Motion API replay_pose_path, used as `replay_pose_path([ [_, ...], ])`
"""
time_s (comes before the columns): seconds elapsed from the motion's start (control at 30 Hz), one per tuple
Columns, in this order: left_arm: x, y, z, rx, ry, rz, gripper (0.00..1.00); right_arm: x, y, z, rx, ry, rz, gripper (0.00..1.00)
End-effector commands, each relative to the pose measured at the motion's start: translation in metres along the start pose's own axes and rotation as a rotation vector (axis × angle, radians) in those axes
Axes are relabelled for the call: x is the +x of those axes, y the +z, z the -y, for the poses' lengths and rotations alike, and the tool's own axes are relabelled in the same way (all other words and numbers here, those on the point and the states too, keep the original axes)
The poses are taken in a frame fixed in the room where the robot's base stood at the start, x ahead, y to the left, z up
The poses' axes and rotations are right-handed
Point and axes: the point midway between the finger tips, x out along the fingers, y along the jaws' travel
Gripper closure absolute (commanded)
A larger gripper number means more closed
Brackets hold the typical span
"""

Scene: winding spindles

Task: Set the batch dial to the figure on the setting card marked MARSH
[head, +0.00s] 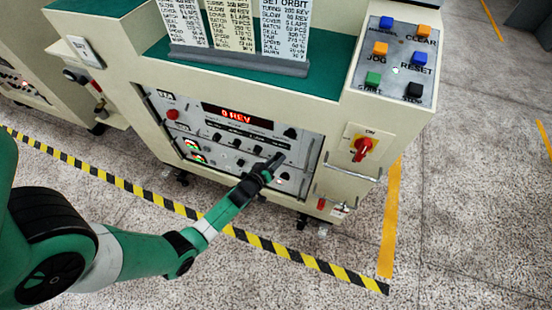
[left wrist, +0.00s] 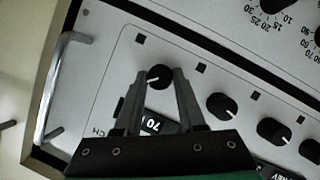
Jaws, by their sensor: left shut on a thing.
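A round black knob with a white pointer line (left wrist: 159,73) sits between the fingertips of my left gripper (left wrist: 160,82) in the left wrist view. The fingers are shut on its sides. Beside it is a small black window (left wrist: 157,126) whose figure looks like 70, partly covered by the gripper. A label ending in "CH" is next to it, so this looks like the batch dial. In the head view my left gripper (head: 276,161) is at the panel's right side and hides the knob. Three setting cards stand on top; the right one (head: 286,28) reads SET ORBIT. The other headings are cut off; I cannot see MARSH.
The panel (head: 290,142) has a red display (head: 237,115) reading 0 REV and several other knobs close by. A metal handle (left wrist: 60,85) stands beside the dial. A red rotary switch (head: 362,149) and a button plate (head: 396,58) are to the right.

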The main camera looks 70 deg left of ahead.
Motion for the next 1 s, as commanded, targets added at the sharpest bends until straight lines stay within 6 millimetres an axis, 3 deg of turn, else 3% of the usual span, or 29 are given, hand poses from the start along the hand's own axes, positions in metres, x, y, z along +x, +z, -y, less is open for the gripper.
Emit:
replay_pose_path([
  [0.6,-0.0008,0.0008,0.0029,-0.062,0.017,-0.001,1.00,0.0067,-0.0062,0.0000,0.000,0.000,0.000,0.50],
  [0.63,-0.0008,0.0008,0.0029,-0.062,0.017,-0.001,0.59,0.0067,-0.0062,0.0000,0.000,0.000,0.000,0.50],
  [0.7,-0.0009,0.0007,0.0028,-0.061,0.017,-0.001,0.46,0.0067,-0.0062,0.0000,0.000,0.000,0.000,0.50],
  [0.8,-0.0008,0.0003,0.0025,-0.061,0.018,-0.002,0.31,0.0067,-0.0062,0.0000,0.000,0.000,0.000,0.50],
  [1.0,-0.0007,-0.0002,0.0021,-0.061,0.019,-0.003,0.31,0.0068,-0.0063,0.0000,0.000,0.000,0.000,0.50],
])
